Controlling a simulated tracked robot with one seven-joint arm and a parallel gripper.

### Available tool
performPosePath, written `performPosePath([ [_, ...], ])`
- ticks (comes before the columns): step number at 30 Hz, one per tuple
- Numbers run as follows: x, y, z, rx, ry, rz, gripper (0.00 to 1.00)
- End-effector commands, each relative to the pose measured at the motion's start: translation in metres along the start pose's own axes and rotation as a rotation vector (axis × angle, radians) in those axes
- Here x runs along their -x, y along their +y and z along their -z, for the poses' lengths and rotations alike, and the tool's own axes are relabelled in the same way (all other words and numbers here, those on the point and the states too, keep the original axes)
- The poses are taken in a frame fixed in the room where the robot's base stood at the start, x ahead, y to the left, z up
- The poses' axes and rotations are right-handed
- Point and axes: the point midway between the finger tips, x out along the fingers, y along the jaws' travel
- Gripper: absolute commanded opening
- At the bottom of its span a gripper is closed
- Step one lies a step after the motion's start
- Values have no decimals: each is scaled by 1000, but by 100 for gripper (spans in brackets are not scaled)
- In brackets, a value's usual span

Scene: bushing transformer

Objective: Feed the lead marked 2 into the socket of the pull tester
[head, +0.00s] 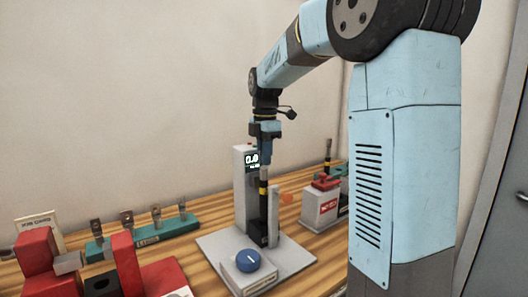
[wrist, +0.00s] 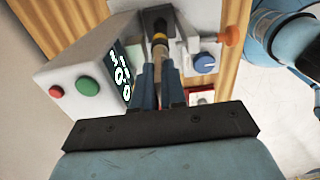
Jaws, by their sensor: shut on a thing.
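My gripper (head: 264,158) points down and is shut on a dark lead with a yellow band (head: 263,189). The lead hangs upright in front of the pull tester's grey column (head: 240,200). Its number cannot be read. Its lower end is at or just above the dark socket (head: 257,236) low on the tester; I cannot tell whether it is inside. In the wrist view my gripper's fingers (wrist: 168,88) close around the lead (wrist: 159,38) beside the tester's housing (wrist: 85,70). The tester's display (head: 252,159) reads 0.0.
The tester's base carries a blue knob (head: 248,260), and an orange knob (wrist: 229,36) sticks out at its side. A green rack (head: 150,238) with several upright terminals and a red fixture (head: 125,265) stand left. A red-and-white box (head: 320,205) stands close on the right.

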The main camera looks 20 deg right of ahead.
Motion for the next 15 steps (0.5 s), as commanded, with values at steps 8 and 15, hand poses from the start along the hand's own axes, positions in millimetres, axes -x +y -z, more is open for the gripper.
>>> performPosePath([
  [8, -13, 0, 0, 0, 0, 0, 0],
  [15, -25, 0, 0, 1, 0, 0, 0],
])
